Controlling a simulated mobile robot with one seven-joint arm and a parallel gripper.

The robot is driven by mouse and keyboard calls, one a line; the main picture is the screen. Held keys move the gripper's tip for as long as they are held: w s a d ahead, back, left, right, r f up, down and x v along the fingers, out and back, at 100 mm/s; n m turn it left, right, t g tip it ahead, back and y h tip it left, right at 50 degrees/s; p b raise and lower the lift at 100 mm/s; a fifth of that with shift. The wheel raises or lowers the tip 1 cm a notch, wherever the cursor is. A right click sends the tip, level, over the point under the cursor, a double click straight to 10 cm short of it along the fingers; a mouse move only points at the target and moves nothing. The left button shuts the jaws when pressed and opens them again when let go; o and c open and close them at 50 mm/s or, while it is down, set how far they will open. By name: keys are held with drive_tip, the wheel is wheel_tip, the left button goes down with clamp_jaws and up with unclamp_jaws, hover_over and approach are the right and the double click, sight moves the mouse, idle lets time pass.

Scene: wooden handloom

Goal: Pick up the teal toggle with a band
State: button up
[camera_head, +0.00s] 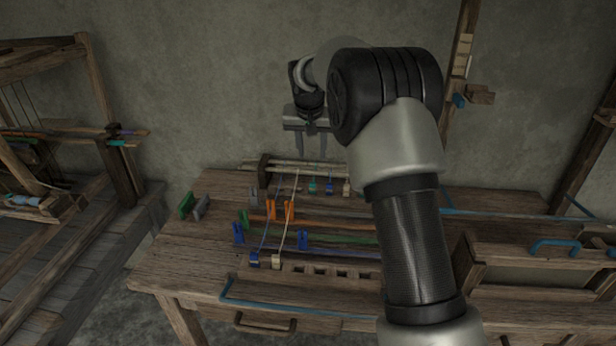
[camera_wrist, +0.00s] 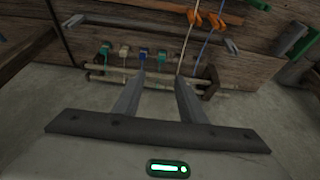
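A teal toggle (camera_head: 312,184) hangs at the rail along the back of the wooden table in the head view. In the wrist view two teal toggles show: one (camera_wrist: 162,55) nearly in line with the gap between my fingers, the other (camera_wrist: 106,47) at the left end of the row. I cannot tell which one has a band. My gripper (camera_head: 312,160) is above and behind the rail, fingers pointing down. In the wrist view my gripper (camera_wrist: 160,76) is open, with nothing between its fingers and clear of the toggles.
A blue toggle (camera_head: 329,187) and a white toggle (camera_head: 346,187) hang close beside the teal one. Orange clips (camera_head: 280,210) and blue and cream pieces on cords stand nearer the front. My arm hides part of the table. A wooden rail (camera_wrist: 140,78) crosses below my fingertips.

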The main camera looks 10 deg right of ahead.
hover_over(313, 184)
drive_tip(key=s, duration=0.3)
wheel_tip(313, 184, down, 12)
drive_tip(key=shift+w+a+b+x, duration=0.15)
drive_tip(key=shift+b+x, duration=0.05)
drive_tip(key=shift+x, duration=0.7)
drive_tip(key=shift+w+a+b+x, duration=0.1)
drive_tip(key=shift+b+x, duration=0.1)
drive_tip(key=shift+x, duration=0.7)
drive_tip(key=shift+w+a+b+x, duration=0.15)
drive_tip(key=shift+b+x, duration=0.05)
drive_tip(key=shift+x, duration=0.75)
drive_tip(key=shift+s+r, duration=0.1)
drive_tip(key=shift+r, duration=0.1)
clamp_jaws()
